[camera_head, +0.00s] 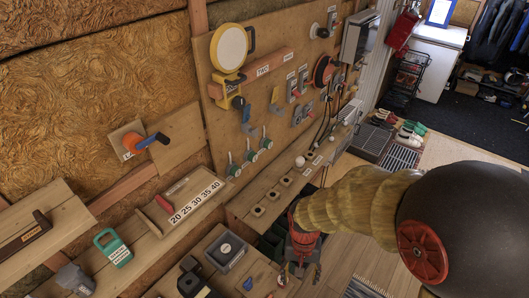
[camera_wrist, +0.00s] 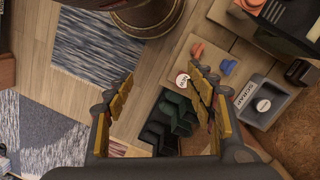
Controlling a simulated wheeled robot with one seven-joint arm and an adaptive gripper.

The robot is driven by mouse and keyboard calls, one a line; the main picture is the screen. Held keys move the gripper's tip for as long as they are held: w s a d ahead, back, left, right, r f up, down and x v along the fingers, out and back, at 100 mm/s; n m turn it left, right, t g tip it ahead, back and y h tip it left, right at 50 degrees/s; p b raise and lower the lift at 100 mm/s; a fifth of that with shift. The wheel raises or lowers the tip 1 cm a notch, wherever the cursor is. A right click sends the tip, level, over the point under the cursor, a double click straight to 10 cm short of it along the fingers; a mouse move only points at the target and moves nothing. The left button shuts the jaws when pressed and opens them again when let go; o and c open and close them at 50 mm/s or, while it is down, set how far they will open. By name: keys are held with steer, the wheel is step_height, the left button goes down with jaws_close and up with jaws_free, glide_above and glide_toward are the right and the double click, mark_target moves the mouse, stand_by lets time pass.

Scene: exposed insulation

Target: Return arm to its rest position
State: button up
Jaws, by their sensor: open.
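My gripper (camera_head: 301,270) hangs low at the bottom centre of the head view, with my arm reaching in from the right. In the wrist view the two yellow-padded fingers of my gripper (camera_wrist: 162,88) stand wide apart with nothing between them. It is open and empty. Beyond the fingertips lie the wooden floor and the edge of a wooden board. The gripper is close to the workbench front, and I cannot tell its exact gap from the bench.
A wooden bench (camera_head: 205,213) with a number strip runs along the wall. A panel (camera_head: 218,98) with switches and levers stands behind. Dark green bins (camera_wrist: 165,128) and a scrap tray (camera_wrist: 264,103) are near my gripper. Open floor (camera_head: 345,258) lies at lower right.

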steer(key=s+d+r+n+t+b, duration=0.1)
steer(key=s+d+r+t+b, duration=0.1)
steer(key=r, duration=1)
steer(key=s+d+r+n+t+b, duration=0.1)
steer(key=d+r+t, duration=0.4)
steer(key=r, duration=0.6)
steer(key=shift+s+d+r+b, duration=0.35)
steer(key=shift+s+d+b, duration=0.25)
steer(key=shift+s, duration=0.5)
steer(key=shift+d, duration=0.1)
steer(key=shift+c, duration=0.3)
